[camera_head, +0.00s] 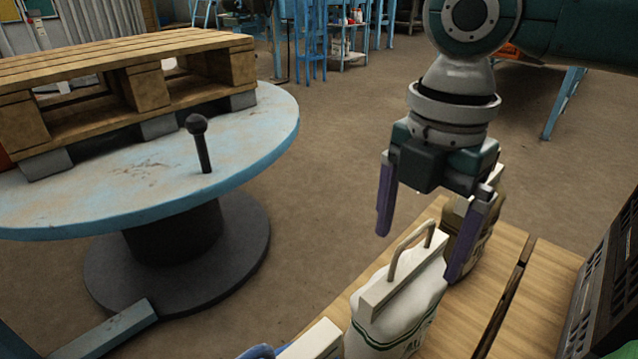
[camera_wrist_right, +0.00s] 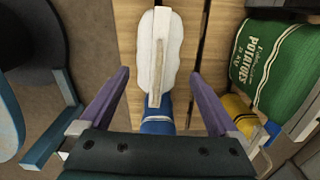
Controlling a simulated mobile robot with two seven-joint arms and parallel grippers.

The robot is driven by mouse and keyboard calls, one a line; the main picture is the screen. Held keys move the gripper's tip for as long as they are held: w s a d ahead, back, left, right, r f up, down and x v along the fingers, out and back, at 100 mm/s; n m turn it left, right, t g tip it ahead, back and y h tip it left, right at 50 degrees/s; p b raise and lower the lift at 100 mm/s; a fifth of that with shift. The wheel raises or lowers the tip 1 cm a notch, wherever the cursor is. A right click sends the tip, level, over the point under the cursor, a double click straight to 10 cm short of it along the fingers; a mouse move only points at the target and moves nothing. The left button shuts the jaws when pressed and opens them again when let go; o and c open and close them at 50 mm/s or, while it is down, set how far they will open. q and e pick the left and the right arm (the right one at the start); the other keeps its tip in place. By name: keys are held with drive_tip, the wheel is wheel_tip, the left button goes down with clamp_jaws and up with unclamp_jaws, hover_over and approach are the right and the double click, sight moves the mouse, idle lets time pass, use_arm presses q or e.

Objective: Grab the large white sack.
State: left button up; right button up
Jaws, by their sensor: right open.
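A white sack (camera_head: 392,328) with green stripes and dark lettering, partly cut off by the frame, stands upright on the wooden slatted top (camera_head: 546,291) at the bottom of the head view. A pale bar with a loop handle (camera_head: 410,250) closes its top. From above, the white sack (camera_wrist_right: 146,50) shows in the right wrist view, ahead and between the finger lines. My right gripper (camera_head: 419,254) is open and empty, its fingers pointing down above and just behind the sack's handle. Whether a finger touches the sack is unclear. My left gripper is not in view.
A brown sack (camera_head: 462,238) stands behind the white one. A blue sack (camera_wrist_right: 157,112), a green potato sack (camera_wrist_right: 270,62) and a yellow sack (camera_wrist_right: 240,112) are close by. A dark crate (camera_head: 603,285) is at right. A round table (camera_head: 150,190) with a pallet (camera_head: 130,75) stands left.

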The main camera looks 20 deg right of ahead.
sight(412, 263)
wheel_tip(412, 263, down, 5)
drive_tip(key=b, duration=0.4)
drive_tip(key=shift+w+f, duration=0.1)
drive_tip(key=c, duration=0.6)
drive_tip(key=shift+d, duration=0.1)
drive_tip(key=c, duration=0.9)
clamp_jaws()
